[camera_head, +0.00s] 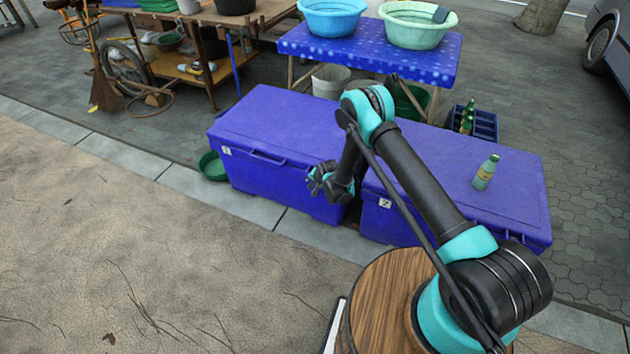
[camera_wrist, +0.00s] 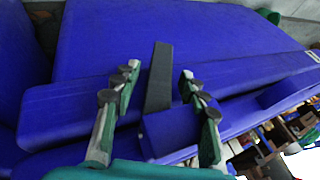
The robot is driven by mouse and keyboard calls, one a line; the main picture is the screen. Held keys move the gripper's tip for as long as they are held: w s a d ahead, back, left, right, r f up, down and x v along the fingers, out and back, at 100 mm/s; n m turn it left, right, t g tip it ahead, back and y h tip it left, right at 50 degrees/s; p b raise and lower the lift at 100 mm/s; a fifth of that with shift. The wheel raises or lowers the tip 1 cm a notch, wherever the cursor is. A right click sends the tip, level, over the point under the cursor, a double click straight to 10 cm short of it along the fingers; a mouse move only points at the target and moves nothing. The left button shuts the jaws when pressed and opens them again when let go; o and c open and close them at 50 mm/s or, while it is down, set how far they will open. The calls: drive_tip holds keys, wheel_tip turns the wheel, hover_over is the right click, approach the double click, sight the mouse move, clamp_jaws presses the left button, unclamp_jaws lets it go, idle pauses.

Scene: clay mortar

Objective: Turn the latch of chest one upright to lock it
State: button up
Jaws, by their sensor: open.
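Chest one is the left blue chest (camera_head: 275,125), with its lid down and a small white label at its front left. It also fills much of the wrist view (camera_wrist: 240,40). Its latch, a dark grey bar (camera_wrist: 158,85), crosses the lid's edge in the wrist view; its exact angle on the chest is hard to tell. My gripper (camera_wrist: 160,72) is open, with one finger on each side of the latch and a visible gap at each. In the head view my gripper (camera_head: 328,182) is at the chest's front right end and hides the latch.
A second blue chest (camera_head: 460,170) stands close on the right with a green bottle (camera_head: 485,172) on its lid. A table with basins (camera_head: 380,45) stands behind. A green bowl (camera_head: 212,166) is by chest one's left end. The pavement in front is clear.

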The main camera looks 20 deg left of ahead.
clamp_jaws()
drive_tip(key=shift+s+a+n+h, duration=0.1)
drive_tip(key=shift+a+n+h, duration=0.15)
drive_tip(key=shift+h, duration=0.85)
drive_tip(key=h, duration=0.2)
drive_tip(key=shift+d+n+g+h, duration=0.15)
drive_tip(key=shift+n+g+h, duration=0.15)
drive_tip(key=shift+n+h, duration=0.1)
unclamp_jaws()
drive_tip(key=shift+r, duration=0.2)
drive_tip(key=v, duration=1.1)
drive_tip(key=shift+s+r, duration=0.2)
drive_tip(key=shift+r, duration=0.1)
